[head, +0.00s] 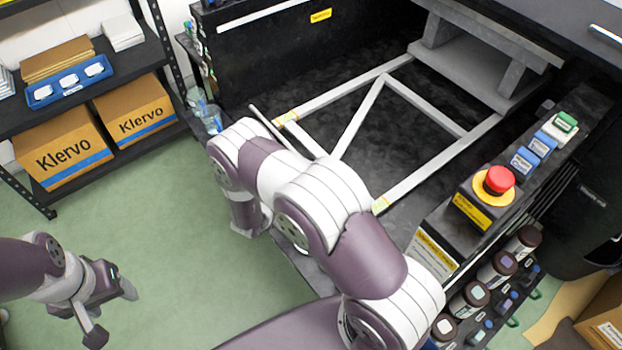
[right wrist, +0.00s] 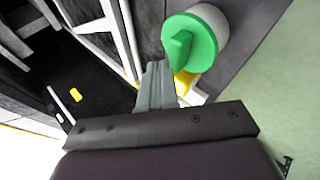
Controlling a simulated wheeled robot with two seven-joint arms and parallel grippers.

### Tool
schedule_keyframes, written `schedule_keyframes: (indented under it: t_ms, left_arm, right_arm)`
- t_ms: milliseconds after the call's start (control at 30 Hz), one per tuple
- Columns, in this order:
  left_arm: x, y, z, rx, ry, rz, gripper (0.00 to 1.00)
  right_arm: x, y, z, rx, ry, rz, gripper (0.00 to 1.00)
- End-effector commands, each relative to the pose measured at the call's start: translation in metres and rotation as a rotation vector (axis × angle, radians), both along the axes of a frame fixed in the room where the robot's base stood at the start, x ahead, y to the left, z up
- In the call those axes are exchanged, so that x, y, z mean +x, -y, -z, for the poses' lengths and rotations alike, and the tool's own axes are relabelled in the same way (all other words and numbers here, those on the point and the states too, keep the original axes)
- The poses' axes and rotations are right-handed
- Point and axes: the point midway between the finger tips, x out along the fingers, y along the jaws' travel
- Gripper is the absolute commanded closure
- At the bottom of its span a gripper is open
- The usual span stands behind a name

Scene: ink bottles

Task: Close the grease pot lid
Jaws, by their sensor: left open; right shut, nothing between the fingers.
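The grease pot shows in the right wrist view as a pale grey-white cylinder (right wrist: 211,20) with a round green lid (right wrist: 203,42) across its end. A raised green tab stands on the lid's left side. I cannot tell whether the lid is fully seated. My right gripper (right wrist: 154,68) is shut and empty, its grey fingertips just below and left of the lid; contact is unclear. In the head view my right arm hides its gripper, and I cannot make out the pot. My left gripper (head: 112,312) is open and empty over the green floor, far from the pot.
A black machine bed with a pale metal frame (head: 420,180) lies beyond my right arm. A red emergency button (head: 499,180) and several dark bottles (head: 497,268) are at the right. A shelf with Klervo boxes (head: 62,148) stands at the left. The green floor (head: 165,235) is clear.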

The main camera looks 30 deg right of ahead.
Motion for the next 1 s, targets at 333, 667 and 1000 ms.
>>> schedule_keyframes:
  t_ms: [333, 667, 1000]
  left_arm:
    - [-0.0001, 0.0000, -0.0005, 0.000, 0.000, 0.000, 0.39]
    - [0.0000, 0.0000, -0.0003, 0.000, 0.000, 0.000, 0.39]
    - [0.0000, 0.0000, 0.0000, 0.000, 0.000, 0.000, 0.39]
  right_arm:
    - [-0.0012, -0.0089, 0.0093, -0.034, 0.004, 0.000, 1.00]
    - [-0.0010, -0.0110, 0.0111, -0.031, 0.004, 0.000, 1.00]
    - [-0.0013, -0.0107, 0.0119, -0.029, 0.003, 0.000, 1.00]
